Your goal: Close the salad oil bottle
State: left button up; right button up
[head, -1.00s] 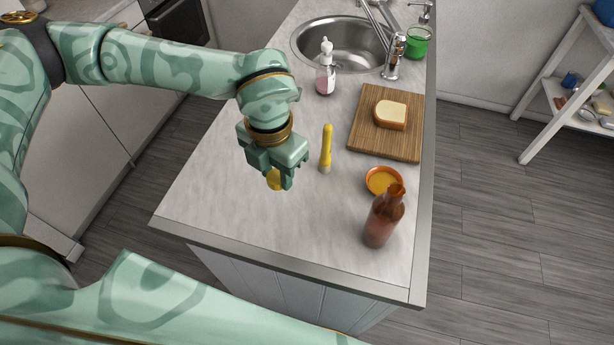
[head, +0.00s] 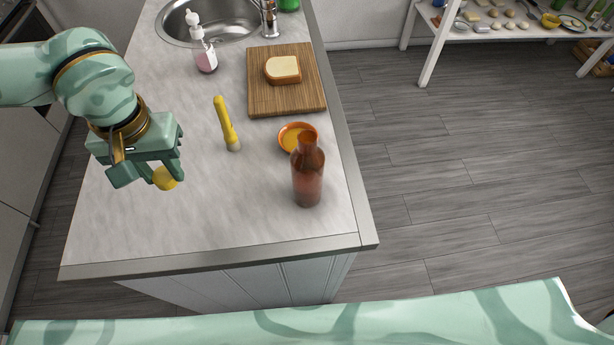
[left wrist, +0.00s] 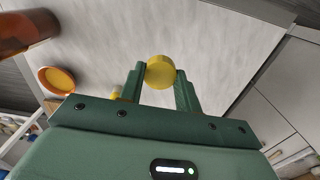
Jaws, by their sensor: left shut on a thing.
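The brown bottle (head: 308,178) stands upright near the front right of the counter, and its neck shows no cap. Part of it shows at the upper left of the left wrist view (left wrist: 22,32). My left gripper (head: 160,178) is shut on a round yellow cap (head: 166,178), to the left of the bottle and apart from it. In the left wrist view the cap (left wrist: 160,72) sits between the two fingertips. My right gripper is not in view.
An orange dish (head: 285,139) is just behind the bottle. Further back are a cutting board (head: 300,98) with bread (head: 283,70), a soap bottle (head: 204,55) and a sink (head: 215,25).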

aim_at(307, 159)
jog(key=j+z, duration=0.35)
jog(key=k+j+z, duration=0.15)
jog(key=j+z, duration=0.25)
jog(key=k+j+z, duration=0.15)
jog(key=j+z, duration=0.2)
